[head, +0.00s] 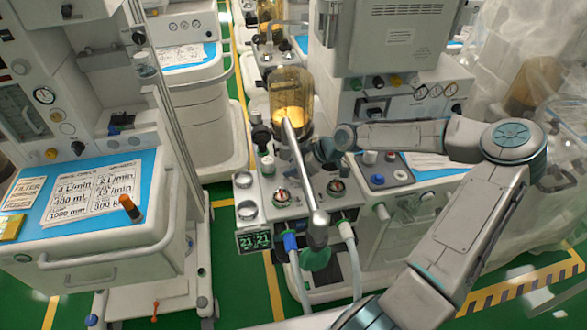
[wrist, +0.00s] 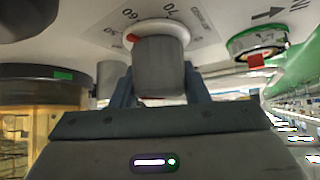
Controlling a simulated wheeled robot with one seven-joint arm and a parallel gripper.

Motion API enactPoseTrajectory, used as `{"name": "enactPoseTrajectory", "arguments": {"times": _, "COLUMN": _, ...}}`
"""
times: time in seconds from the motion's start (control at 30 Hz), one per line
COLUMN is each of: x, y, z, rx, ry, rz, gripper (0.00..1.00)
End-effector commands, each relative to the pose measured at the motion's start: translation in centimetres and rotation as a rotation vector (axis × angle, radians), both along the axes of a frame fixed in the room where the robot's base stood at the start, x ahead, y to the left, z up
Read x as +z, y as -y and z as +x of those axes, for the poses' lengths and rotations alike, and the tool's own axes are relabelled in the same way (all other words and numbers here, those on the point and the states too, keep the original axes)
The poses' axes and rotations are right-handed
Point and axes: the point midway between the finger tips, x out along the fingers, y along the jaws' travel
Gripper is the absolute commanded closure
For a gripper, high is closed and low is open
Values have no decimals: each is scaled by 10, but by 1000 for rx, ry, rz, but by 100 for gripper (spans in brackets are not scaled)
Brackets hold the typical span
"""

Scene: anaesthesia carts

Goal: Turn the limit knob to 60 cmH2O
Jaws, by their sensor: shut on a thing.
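The limit knob (wrist: 159,66) is a grey cylinder on a white collar, seen close up in the wrist view. A printed scale behind it shows 60 and 70. In the head view my gripper (head: 326,152) is at the valve block in front of the amber canister; the knob is not clearly visible there.
A slanted metal tube (head: 303,180) stands just left of my gripper. The amber canister (head: 291,88) is behind it. Two gauges (head: 282,196) and a green-digit display (head: 254,240) are below. In the wrist view a green-rimmed round fitting (wrist: 256,43) is to the right.

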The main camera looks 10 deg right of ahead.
Motion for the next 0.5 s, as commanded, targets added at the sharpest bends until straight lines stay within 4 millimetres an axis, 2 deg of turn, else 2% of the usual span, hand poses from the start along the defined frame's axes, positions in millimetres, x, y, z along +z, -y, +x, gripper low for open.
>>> {"name": "enactPoseTrajectory", "arguments": {"times": 0.5, "x": -1, "y": 2, "z": 3, "rx": -266, "ry": 3, "rz": -3, "gripper": 82}}
